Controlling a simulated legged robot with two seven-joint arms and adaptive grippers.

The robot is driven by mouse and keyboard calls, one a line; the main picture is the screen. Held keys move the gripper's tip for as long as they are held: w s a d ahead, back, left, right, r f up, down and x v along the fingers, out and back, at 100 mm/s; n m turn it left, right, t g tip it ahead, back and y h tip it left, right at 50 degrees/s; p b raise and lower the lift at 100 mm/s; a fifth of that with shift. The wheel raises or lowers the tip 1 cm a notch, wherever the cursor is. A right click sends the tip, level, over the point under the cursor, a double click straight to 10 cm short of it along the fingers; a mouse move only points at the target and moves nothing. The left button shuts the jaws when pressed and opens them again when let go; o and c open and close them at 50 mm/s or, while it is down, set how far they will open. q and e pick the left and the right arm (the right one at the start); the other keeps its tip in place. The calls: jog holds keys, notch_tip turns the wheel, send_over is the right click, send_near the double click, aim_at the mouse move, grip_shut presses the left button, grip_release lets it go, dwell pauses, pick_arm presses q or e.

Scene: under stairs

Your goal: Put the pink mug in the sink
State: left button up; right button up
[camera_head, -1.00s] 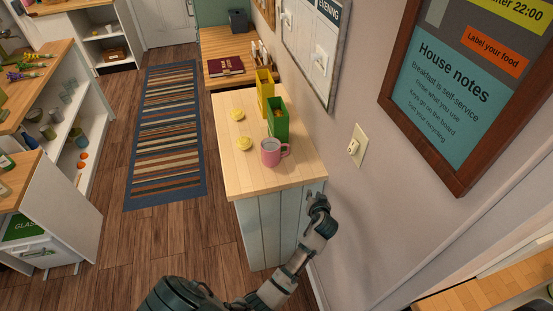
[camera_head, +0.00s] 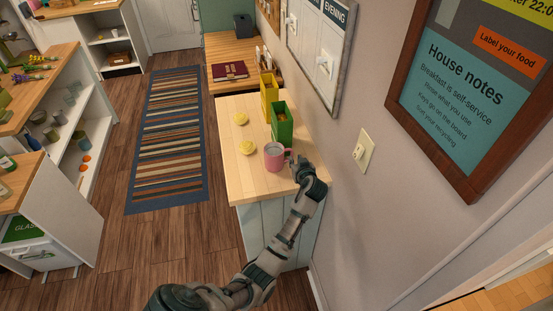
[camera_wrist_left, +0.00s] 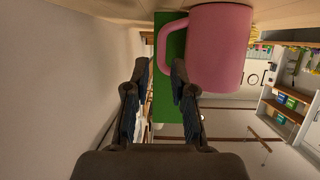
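The pink mug (camera_head: 274,157) stands upright on the wooden top of the counter (camera_head: 245,180), near its front right corner. My left gripper (camera_head: 297,164) is at the mug's right side, by the handle. In the left wrist view the mug (camera_wrist_left: 222,50) fills the upper middle, with its handle (camera_wrist_left: 162,45) toward the fingers. The gripper (camera_wrist_left: 159,70) is open there, with a gap between its fingers and the handle just beyond. One fingertip overlaps the handle; I cannot tell whether they touch. My right gripper is not in view. No sink is in view.
A green box (camera_head: 282,122) and a yellow box (camera_head: 269,92) stand behind the mug along the wall. The wall with a white switch plate (camera_head: 363,150) is close on the right. A striped rug (camera_head: 168,140) lies on the floor.

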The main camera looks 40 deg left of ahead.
aim_at(292, 154)
pick_arm(q)
jog(key=x, duration=0.5)
jog(key=shift+w+a, duration=0.15)
jog(key=shift+a, duration=0.25)
jog(key=shift+d, duration=0.25)
grip_shut()
jog(key=shift+r, duration=0.1)
